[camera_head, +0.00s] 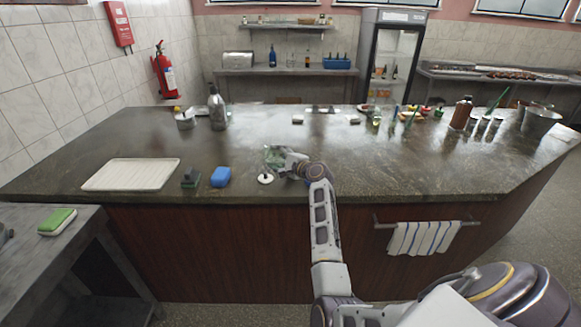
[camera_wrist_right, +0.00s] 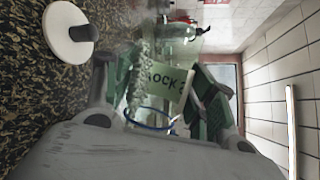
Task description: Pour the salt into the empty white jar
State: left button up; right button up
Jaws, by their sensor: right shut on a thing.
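My right gripper (camera_head: 287,163) is shut on a clear glass jar (camera_head: 272,154) above the front middle of the counter. In the right wrist view the jar (camera_wrist_right: 163,85) has a green label reading "ROCK S…", partly hidden by the fingers. It looks tipped on its side, with pale grains along its lower side. A white round lid with a dark knob (camera_head: 265,179) lies on the counter just in front of the gripper. A small pale container (camera_head: 185,121) stands at the back left; I cannot tell whether it is the empty white jar. My left gripper is not in view.
Bottles and a metal bucket (camera_head: 540,121) crowd the right end. The counter right of my arm is clear.

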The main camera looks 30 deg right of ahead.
jog(key=shift+s+d+f+n, duration=0.15)
jog(key=shift+s+n, duration=0.05)
jog(key=shift+n, duration=0.2)
jog(key=shift+f+g, duration=0.15)
jog(key=shift+g, duration=0.25)
jog(key=shift+r+n+h, duration=0.2)
jog(key=shift+n+h, duration=0.1)
jog(key=shift+n, duration=0.2)
jog(key=shift+w+a+g, duration=0.2)
jog(key=shift+a+g, duration=0.1)
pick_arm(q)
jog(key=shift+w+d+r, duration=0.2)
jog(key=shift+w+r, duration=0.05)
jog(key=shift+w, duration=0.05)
pick_arm(e)
jog(key=shift+r+n, duration=0.15)
jog(key=shift+n, duration=0.35)
